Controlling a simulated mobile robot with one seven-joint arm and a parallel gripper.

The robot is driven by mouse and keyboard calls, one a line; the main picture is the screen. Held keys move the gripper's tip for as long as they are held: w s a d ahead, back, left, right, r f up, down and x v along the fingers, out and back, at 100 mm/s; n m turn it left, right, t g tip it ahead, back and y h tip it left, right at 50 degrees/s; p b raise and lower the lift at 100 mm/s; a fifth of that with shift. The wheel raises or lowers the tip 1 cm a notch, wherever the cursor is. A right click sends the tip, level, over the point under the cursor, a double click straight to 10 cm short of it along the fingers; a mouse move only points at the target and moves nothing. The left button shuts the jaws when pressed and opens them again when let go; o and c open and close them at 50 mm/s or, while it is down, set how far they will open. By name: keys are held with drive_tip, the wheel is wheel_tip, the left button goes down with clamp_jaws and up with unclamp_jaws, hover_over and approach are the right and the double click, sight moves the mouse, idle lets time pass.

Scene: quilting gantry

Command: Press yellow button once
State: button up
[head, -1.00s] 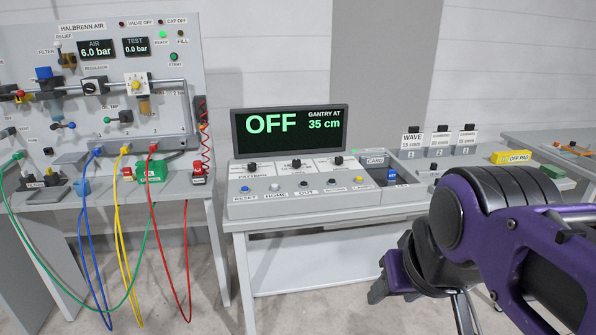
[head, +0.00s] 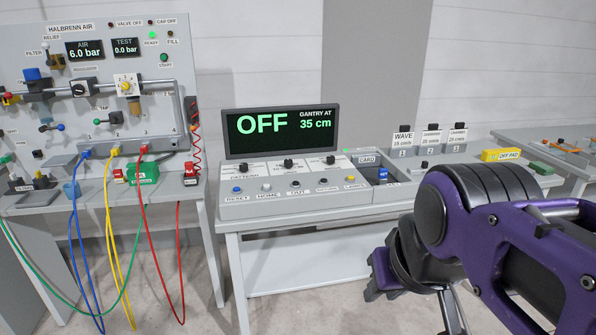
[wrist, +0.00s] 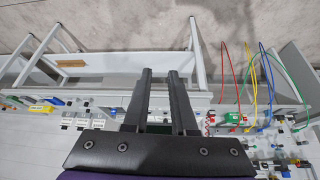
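The yellow button (head: 350,178) is the rightmost in a row of small buttons on the front of the grey control console (head: 300,207). A label sits just below it. My gripper (head: 374,286) hangs in front of the console, below and right of the button and well apart from it. In the wrist view my gripper (wrist: 160,72) shows two dark fingers with a gap between them and nothing held. I cannot make out the yellow button in the wrist view.
Blue (head: 237,190), white (head: 266,187) and dark buttons share the row. A display (head: 281,130) reading OFF stands behind. A card slot with a blue piece (head: 383,174) is to the right. The air panel (head: 95,60) with coloured hoses stands left.

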clamp_jaws()
idle(1.4)
